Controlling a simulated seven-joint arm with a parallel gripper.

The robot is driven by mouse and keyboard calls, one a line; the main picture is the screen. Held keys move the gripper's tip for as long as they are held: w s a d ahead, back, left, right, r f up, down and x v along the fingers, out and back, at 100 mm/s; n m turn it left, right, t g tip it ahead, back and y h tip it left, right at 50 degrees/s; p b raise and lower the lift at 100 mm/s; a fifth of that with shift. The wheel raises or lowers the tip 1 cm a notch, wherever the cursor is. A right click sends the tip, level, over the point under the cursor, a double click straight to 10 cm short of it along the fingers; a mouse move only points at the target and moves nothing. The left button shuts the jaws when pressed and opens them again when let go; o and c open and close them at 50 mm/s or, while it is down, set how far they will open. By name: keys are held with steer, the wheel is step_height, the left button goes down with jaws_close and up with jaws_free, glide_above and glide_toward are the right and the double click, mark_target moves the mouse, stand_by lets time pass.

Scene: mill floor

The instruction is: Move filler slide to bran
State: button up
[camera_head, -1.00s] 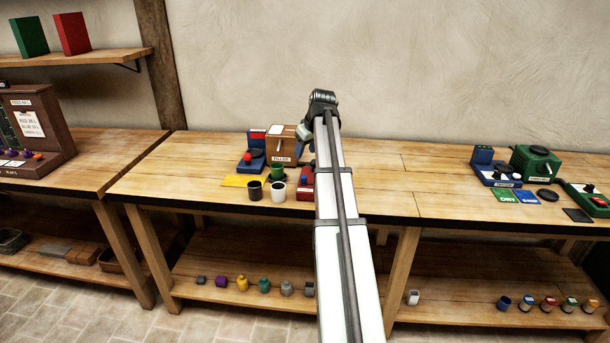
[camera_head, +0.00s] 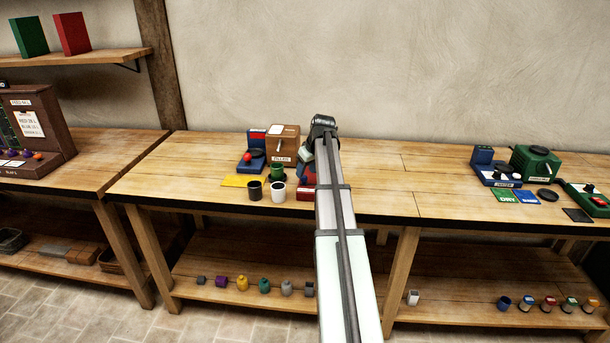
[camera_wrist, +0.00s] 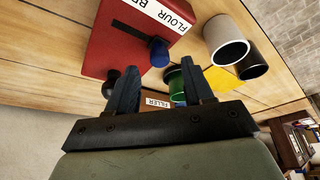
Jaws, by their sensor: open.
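A red box (camera_wrist: 130,40) with a white label reading FLOUR and the start of a second word has a dark slot with a blue knob (camera_wrist: 158,53) in it. In the head view the red box (camera_head: 306,194) is partly hidden behind my arm. The knob stands close to the FLOUR end of the label. My gripper (camera_wrist: 160,72) is open, its two dark fingers apart, with the knob just beyond the fingertips, between them in the picture. A brown box labelled FILLER (camera_head: 283,147) stands behind; its label also shows between the fingers in the wrist view (camera_wrist: 157,102).
A green cup (camera_head: 277,170) stands before the filler box and shows by the right finger in the wrist view (camera_wrist: 181,92). A black cup (camera_head: 255,190), a white cup (camera_head: 278,192) and a yellow sheet (camera_head: 240,181) are nearby.

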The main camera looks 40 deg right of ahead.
mark_target(304, 180)
steer(key=shift+x, duration=1.5)
jaws_close()
